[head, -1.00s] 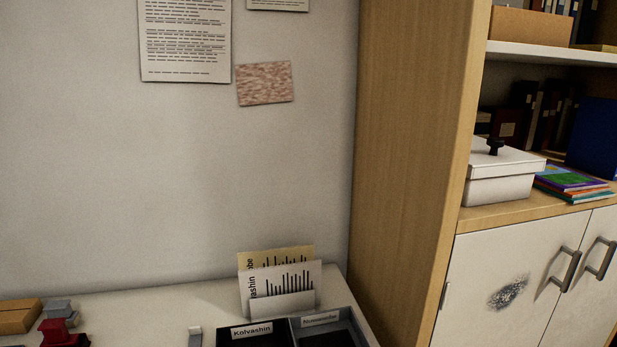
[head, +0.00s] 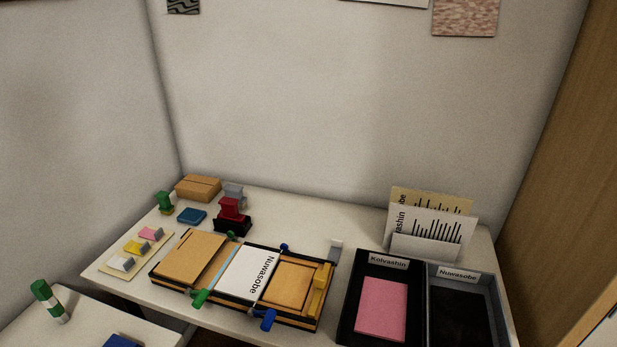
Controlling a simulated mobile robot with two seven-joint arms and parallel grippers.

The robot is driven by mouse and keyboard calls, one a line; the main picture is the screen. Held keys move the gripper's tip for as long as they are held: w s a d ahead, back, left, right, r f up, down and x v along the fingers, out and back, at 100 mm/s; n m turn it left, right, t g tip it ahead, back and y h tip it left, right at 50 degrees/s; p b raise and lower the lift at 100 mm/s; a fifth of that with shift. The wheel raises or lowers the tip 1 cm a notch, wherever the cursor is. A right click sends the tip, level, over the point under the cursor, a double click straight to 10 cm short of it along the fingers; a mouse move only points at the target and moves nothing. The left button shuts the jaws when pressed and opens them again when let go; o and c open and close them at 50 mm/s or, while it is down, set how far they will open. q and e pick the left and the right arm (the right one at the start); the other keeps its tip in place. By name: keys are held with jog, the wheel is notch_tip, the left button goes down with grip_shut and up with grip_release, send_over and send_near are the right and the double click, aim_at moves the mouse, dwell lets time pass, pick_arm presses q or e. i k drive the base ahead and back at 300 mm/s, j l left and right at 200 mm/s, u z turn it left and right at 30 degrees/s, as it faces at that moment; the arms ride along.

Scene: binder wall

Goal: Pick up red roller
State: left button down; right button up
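A red block-like piece with a raised top (head: 231,208) stands on a black base (head: 232,224) toward the back of the white table. It is the only clearly red tool in view and matches the red roller best, but its roller part cannot be made out. A grey piece (head: 234,190) of similar shape stands just behind it, and a blue flat pad (head: 191,215) lies to its left. Neither of my grippers shows in the head view.
A wooden frame holding a card marked Nuwasobe (head: 249,273) lies in front, with blue and green knobs. A black Kolvashin tray (head: 350,313) and a grey Nuwasobe tray (head: 488,284) stand right. A cardboard box (head: 198,187) and green piece (head: 164,201) are back left.

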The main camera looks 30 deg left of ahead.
aim_at(229, 212)
jog(key=u, duration=1.3)
